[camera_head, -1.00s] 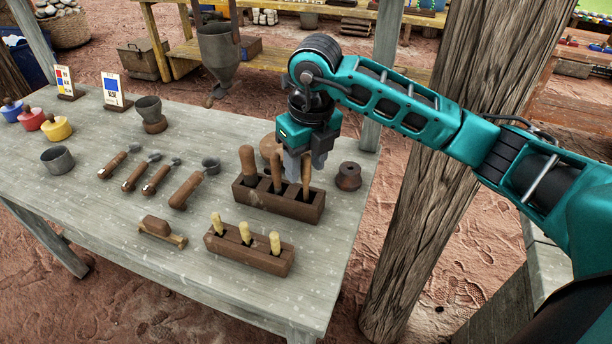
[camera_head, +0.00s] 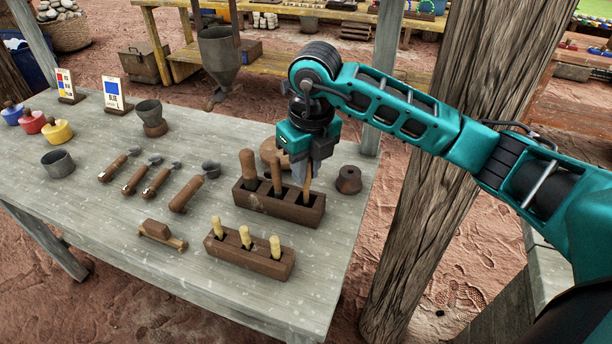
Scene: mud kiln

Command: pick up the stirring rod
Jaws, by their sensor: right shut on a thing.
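A dark brown wooden block (camera_head: 262,203) with several slots stands near the table's right end and holds upright wooden-handled tools. The thin light-brown rod (camera_head: 307,191) in its right slot looks like the stirring rod. My right gripper (camera_head: 302,172) points down over that slot, its fingers shut on the rod's upper part. The rod's top is hidden by the gripper, and its lower end is hidden in the block. My left gripper is not in view.
Two thicker handles (camera_head: 248,166) stand in the same block, close to the gripper. A front block (camera_head: 250,256) holds three pale-tipped sticks. A small brown pot (camera_head: 348,179) stands to the right. Scoops (camera_head: 188,192) lie to the left. A wooden post (camera_head: 425,220) stands beyond the table.

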